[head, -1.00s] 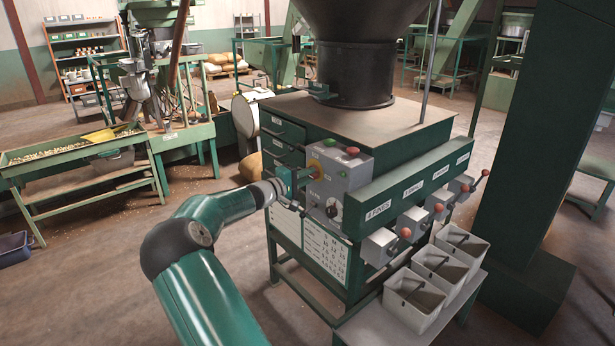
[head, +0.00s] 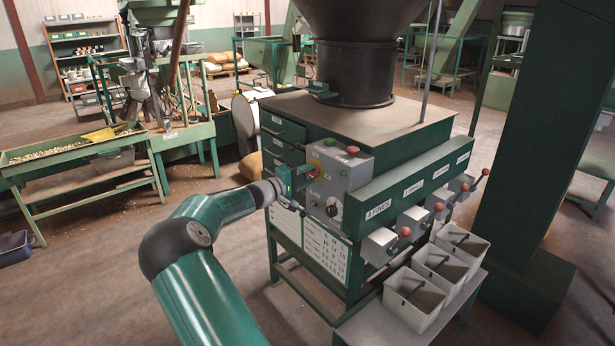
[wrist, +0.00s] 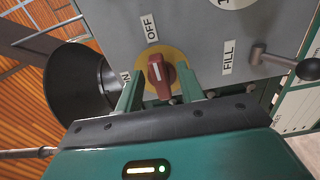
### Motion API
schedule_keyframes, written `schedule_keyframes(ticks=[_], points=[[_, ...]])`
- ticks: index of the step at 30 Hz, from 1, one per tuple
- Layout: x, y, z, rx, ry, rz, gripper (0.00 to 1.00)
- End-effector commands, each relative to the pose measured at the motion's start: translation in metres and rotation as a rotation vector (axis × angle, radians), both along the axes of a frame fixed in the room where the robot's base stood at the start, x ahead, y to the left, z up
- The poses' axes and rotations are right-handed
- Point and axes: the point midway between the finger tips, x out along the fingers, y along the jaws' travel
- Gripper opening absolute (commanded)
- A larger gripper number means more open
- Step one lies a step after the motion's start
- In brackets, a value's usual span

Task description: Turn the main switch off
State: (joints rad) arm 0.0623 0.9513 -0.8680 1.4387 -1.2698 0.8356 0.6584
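The main switch (wrist: 160,74) is a red knob with a white mark, on a yellow disc on a grey control box (head: 352,178). In the wrist view its long side runs roughly up and down, with its upper end towards the OFF label (wrist: 151,28). The ON label (wrist: 126,78) is partly hidden at the left. My gripper (wrist: 160,84) is open, with one finger on each side of the knob and a visible gap beside it. In the head view my gripper (head: 308,174) is at the box's left face and mostly hides the knob.
A FILL label (wrist: 228,57) and a lever with a black ball (wrist: 308,69) are right of the switch in the wrist view. A green and a red button (head: 353,150) top the box. Red-knobbed levers and grey bins (head: 412,312) stand at the right.

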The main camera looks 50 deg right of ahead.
Motion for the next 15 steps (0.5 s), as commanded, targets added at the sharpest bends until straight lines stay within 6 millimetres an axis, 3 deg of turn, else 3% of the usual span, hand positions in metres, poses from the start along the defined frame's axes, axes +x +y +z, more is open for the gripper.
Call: schedule_keyframes(ticks=[5,15], points=[[0.007,0.025,0.0,0.001,0.0,0.004,0.38],[0.023,0.097,0.0,0.001,-0.001,0.004,0.38]])
